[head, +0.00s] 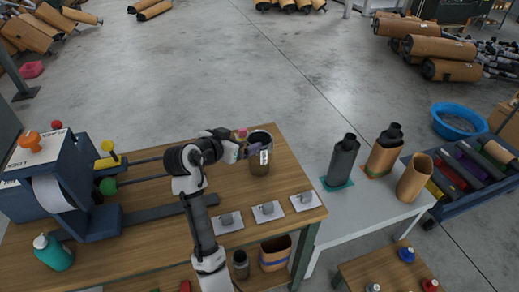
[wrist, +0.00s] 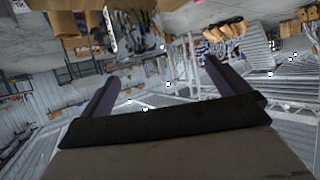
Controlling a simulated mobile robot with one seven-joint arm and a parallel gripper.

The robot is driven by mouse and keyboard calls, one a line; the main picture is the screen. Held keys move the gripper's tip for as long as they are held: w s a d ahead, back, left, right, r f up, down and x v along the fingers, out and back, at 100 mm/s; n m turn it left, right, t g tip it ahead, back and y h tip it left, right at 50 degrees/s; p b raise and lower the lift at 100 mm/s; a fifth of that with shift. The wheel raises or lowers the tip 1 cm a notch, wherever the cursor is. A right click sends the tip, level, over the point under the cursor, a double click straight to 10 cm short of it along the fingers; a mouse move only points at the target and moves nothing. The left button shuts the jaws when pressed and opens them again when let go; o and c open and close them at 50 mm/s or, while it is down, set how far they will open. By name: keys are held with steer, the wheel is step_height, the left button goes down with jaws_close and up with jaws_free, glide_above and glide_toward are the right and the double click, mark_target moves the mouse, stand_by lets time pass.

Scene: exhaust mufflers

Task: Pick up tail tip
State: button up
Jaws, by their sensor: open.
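I cannot tell for sure which thing is the tail tip. Small grey pieces sit on white plates (head: 268,210) at the wooden bench's front right. A dark, open-topped cylinder (head: 260,166) with a pale label stands upright near the bench's back right corner. My gripper (head: 246,149) is at this cylinder's upper left in the head view; whether it touches is unclear. In the wrist view my gripper (wrist: 161,72) has its two purple fingers wide apart, with nothing between them. That view looks out across the room, upside down, and shows no clear tail tip.
A blue machine (head: 95,185) with rods and coloured knobs fills the bench's left. A teal bottle (head: 52,253) stands at its front left. A white table (head: 365,207) on the right holds a dark canister (head: 343,160) and brown-wrapped ones. A blue trolley (head: 460,180) stands beyond.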

mark_target(251, 143)
steer(key=s+a+f+m+g+h, duration=0.1)
steer(key=s+a+m+g+h, duration=0.1)
steer(key=s+a+m+h, duration=0.1)
steer(key=p+x, duration=0.2)
steer(key=x, duration=0.6)
steer(key=shift+s+d, duration=0.1)
steer(key=w+d+p, duration=0.2)
steer(key=d+p, duration=0.1)
steer(key=shift+w+d+f, duration=0.25)
steer(key=shift+w+f, duration=0.05)
steer(key=shift+f, duration=0.05)
steer(key=shift+w+d+f, duration=0.25)
steer(key=shift+w+f, duration=0.05)
steer(key=c, duration=1.1)
